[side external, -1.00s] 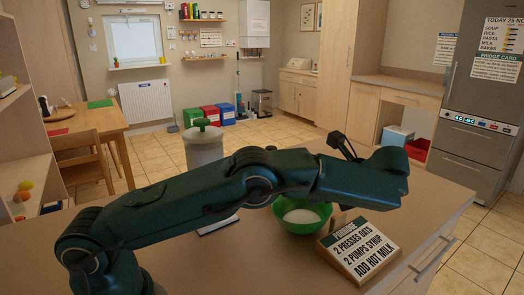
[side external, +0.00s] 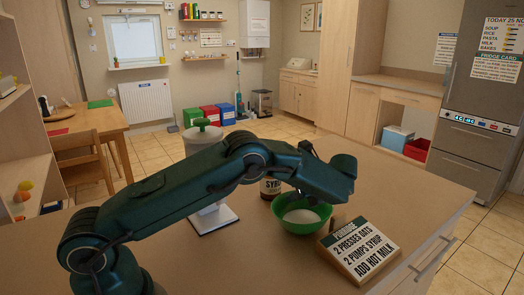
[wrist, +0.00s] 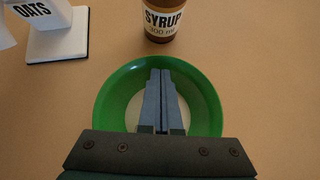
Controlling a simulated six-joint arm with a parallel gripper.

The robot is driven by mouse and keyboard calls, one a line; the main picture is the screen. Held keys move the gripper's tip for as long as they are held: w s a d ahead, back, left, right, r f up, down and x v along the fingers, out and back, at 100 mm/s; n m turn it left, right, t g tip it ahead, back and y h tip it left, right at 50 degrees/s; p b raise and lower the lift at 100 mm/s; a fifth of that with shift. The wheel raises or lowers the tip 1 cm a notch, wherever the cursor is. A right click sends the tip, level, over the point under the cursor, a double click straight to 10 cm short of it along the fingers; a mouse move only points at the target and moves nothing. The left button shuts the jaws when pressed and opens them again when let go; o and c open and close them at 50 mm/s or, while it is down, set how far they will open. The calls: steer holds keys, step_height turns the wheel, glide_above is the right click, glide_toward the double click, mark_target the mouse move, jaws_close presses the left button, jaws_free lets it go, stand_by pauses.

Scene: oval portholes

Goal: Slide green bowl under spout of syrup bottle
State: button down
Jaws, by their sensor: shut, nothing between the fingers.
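The green bowl (side external: 303,229) with pale contents stands on the counter, left of the recipe sign. It fills the middle of the wrist view (wrist: 106,100). The brown syrup bottle (wrist: 160,24) with its white label stands just beyond the bowl, apart from it. In the side view the bottle (side external: 270,187) is partly covered by my arm, and its spout is hidden. My gripper (wrist: 160,72) is shut and empty, its fingers seen over the bowl's inside. I cannot tell whether the fingers touch the bowl. In the side view the fingers are hidden behind my arm.
The white oats dispenser (side external: 202,136) with a green knob stands left of the bottle; its base plate (wrist: 57,48) shows in the wrist view. The recipe sign (side external: 357,251) stands close to the bowl's right.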

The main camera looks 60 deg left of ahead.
steer(key=a, duration=0.3)
steer(key=w+a, duration=0.1)
steer(key=a, duration=0.1)
steer(key=shift+a, duration=0.3)
steer(key=shift+s+d, duration=0.1)
